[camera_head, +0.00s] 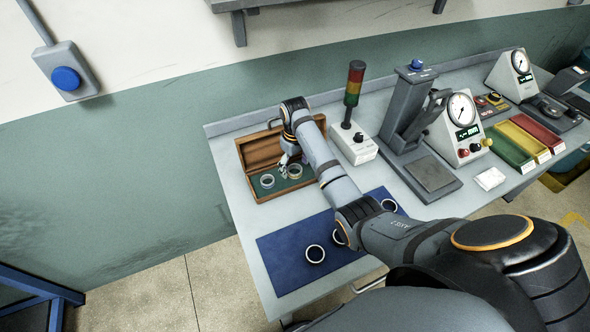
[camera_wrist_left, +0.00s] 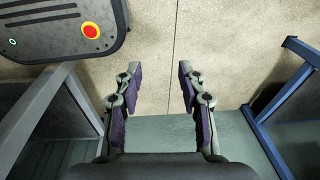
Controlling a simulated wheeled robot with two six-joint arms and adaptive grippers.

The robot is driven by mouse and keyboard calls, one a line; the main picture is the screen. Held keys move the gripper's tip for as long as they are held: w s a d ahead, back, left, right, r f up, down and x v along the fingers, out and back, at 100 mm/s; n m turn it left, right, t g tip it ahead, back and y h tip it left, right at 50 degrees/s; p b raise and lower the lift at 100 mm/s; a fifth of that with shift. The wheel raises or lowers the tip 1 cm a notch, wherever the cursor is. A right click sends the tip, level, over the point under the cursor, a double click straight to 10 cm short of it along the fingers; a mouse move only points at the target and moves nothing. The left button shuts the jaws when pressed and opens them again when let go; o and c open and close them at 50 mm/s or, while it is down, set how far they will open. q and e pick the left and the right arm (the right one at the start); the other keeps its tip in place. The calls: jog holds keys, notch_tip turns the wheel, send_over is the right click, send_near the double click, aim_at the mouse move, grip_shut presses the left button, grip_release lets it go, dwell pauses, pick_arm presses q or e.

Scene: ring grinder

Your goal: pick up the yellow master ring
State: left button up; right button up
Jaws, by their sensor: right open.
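A ring with a yellowish tint (camera_head: 294,172), which looks like the yellow master ring, sits in the open wooden box (camera_head: 262,152) on the bench. A silver ring (camera_head: 267,181) lies to its left in the same box. My right gripper (camera_head: 287,164) is open just above the box, close to the yellowish ring; its fingers are small and partly hidden by my arm. I cannot tell whether they touch the ring. My left gripper (camera_wrist_left: 159,75) is open and empty in the left wrist view, over the floor.
A blue mat (camera_head: 284,262) with several dark-centred rings lies in front of the box, partly under my right arm. A signal-light box (camera_head: 352,145), a press (camera_head: 408,115) and a gauge unit (camera_head: 458,130) stand to the right. Coloured trays (camera_head: 512,145) lie farther right.

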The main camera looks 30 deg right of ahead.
jog(key=shift+w+f, duration=0.1)
jog(key=shift+f, duration=0.5)
jog(key=c, duration=1.3)
pick_arm(q)
jog(key=shift+s, duration=0.4)
pick_arm(e)
jog(key=shift+r, duration=0.1)
jog(key=shift+r, duration=0.6)
jog(key=r, duration=0.1)
jog(key=s+r, duration=0.1)
jog(key=r, duration=0.1)
jog(key=s+r, duration=0.1)
jog(key=r, duration=0.1)
jog(key=shift+s+d+r+p, duration=0.15)
jog(key=shift+p, duration=0.2)
pick_arm(q)
notch_tip(320, 180, up, 10)
jog(key=p, duration=0.9)
pick_arm(e)
jog(key=s+r, duration=0.2)
jog(key=s, duration=0.2)
jog(key=s+r, duration=0.2)
jog(key=s, duration=0.1)
jog(key=s+d+r, duration=0.1)
jog(key=s+r, duration=0.1)
jog(key=s, duration=0.2)
jog(key=shift+s+r, duration=0.25)
jog(key=shift+s, duration=0.1)
